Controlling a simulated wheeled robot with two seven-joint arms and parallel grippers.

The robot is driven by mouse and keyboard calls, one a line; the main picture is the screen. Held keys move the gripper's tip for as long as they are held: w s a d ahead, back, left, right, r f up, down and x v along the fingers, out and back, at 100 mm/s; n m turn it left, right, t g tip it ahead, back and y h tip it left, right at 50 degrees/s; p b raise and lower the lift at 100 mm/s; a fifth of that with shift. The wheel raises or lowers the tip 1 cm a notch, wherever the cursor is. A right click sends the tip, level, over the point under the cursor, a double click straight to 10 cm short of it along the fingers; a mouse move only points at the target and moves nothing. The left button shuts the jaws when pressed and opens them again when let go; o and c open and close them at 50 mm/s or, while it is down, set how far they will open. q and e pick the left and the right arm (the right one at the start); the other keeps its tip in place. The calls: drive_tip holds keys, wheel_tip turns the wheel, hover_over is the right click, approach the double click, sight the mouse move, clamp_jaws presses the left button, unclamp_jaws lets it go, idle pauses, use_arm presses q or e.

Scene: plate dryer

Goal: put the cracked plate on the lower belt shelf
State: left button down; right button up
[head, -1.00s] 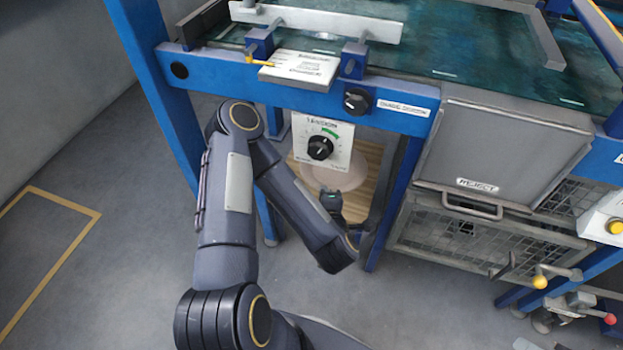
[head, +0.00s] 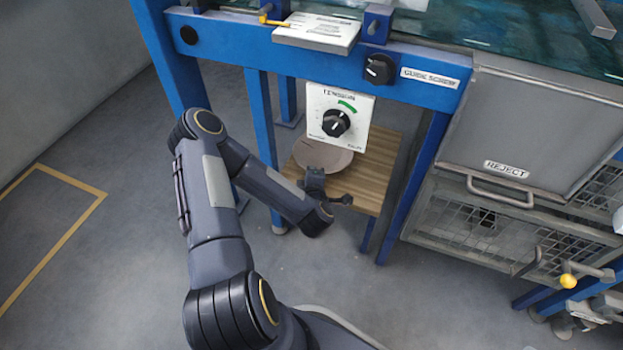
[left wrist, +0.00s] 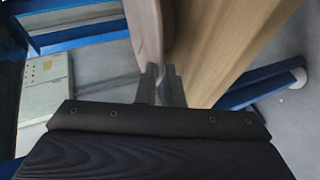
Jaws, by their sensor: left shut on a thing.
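A round, pale brownish plate (head: 322,155) shows in the head view over the wooden lower shelf (head: 371,178), partly behind the tension dial panel. My left gripper (head: 314,178) is at the plate's near edge, shut on it. In the left wrist view the fingers (left wrist: 161,84) pinch the edge of the plate (left wrist: 147,35), seen nearly edge-on. The wooden shelf (left wrist: 215,50) lies right beside it there. My right gripper is not in view.
A white tension dial panel (head: 338,118) hangs from the blue frame just above the plate. A blue leg (head: 415,180) stands right of the shelf, beside the reject bin (head: 535,135) and a wire cage (head: 490,225). Floor at the left is clear.

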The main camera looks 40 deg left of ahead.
use_arm(q)
drive_tip(key=shift+f, duration=0.3)
drive_tip(key=c, duration=1.6)
unclamp_jaws()
drive_tip(key=shift+o, duration=0.2)
drive_tip(key=shift+r, duration=0.1)
drive_tip(key=shift+s+d+r+p, duration=0.1)
drive_tip(key=shift+s+d+p, duration=0.15)
drive_tip(key=shift+p, duration=0.05)
drive_tip(key=p+v, duration=0.3)
drive_tip(key=v, duration=0.8)
drive_tip(key=shift+s+p, duration=0.15)
drive_tip(key=shift+p, duration=0.2)
